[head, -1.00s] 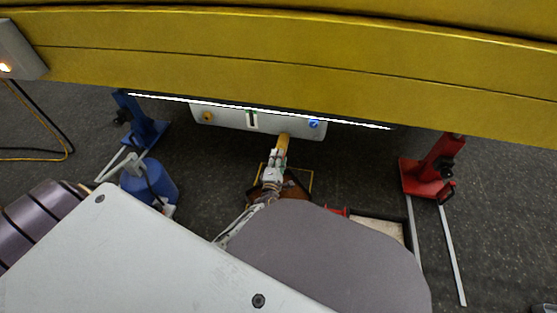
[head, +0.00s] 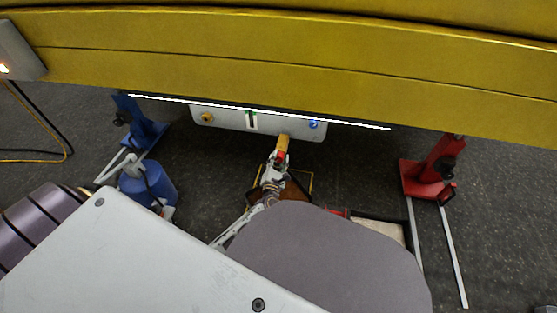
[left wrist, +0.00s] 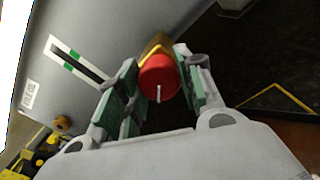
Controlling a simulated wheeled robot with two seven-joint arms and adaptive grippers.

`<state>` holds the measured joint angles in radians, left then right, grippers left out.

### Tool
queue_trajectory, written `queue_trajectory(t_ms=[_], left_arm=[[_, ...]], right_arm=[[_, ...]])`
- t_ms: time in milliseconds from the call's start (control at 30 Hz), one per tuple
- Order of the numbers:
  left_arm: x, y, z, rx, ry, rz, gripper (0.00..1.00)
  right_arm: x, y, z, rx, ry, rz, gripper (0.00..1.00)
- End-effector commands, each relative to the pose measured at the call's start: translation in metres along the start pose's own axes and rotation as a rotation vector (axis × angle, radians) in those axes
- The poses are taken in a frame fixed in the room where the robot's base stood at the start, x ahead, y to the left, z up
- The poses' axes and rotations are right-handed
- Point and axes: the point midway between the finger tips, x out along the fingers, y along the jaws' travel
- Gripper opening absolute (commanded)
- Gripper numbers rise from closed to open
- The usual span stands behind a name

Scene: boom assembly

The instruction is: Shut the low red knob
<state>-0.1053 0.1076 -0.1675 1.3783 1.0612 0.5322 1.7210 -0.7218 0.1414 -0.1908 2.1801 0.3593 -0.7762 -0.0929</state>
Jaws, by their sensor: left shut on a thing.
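The low red knob (head: 281,155) sits on the end of a yellow neck (head: 284,141) below the white panel. In the left wrist view, the knob (left wrist: 158,75) is a round red cap with a white line on its face, running nearly straight up and down in the picture. My left gripper (head: 276,163) is at the knob. In the left wrist view, its green-padded fingers (left wrist: 160,92) stand on either side of the knob and are shut on it. The contact itself is partly hidden. My right gripper is not in view.
The white panel (head: 230,119) carries a yellow knob (head: 207,118), a green-marked slot (head: 251,120) and a blue knob (head: 314,124). A yellow beam (head: 300,60) spans above. A blue stand (head: 143,125) is left, a red stand (head: 430,175) right. Dark floor lies between.

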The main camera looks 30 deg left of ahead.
Motion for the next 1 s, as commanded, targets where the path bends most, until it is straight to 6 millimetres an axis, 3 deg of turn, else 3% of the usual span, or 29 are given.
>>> queue_trajectory(t_ms=[633, 667, 800, 1000], left_arm=[[-0.0013, -0.0008, -0.0028, -0.065, 0.006, -0.002, 0.12], [-0.0013, -0.0008, -0.0028, -0.065, 0.006, -0.002, 0.4], [-0.0009, -0.0006, -0.002, -0.065, 0.005, -0.002, 0.58], [-0.0005, -0.0003, -0.001, -0.065, 0.003, -0.001, 0.58]], right_arm=[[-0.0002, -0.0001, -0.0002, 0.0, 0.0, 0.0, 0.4], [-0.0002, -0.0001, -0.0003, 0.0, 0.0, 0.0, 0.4], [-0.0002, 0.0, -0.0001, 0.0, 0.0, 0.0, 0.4], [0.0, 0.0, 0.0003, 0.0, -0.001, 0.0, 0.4]])
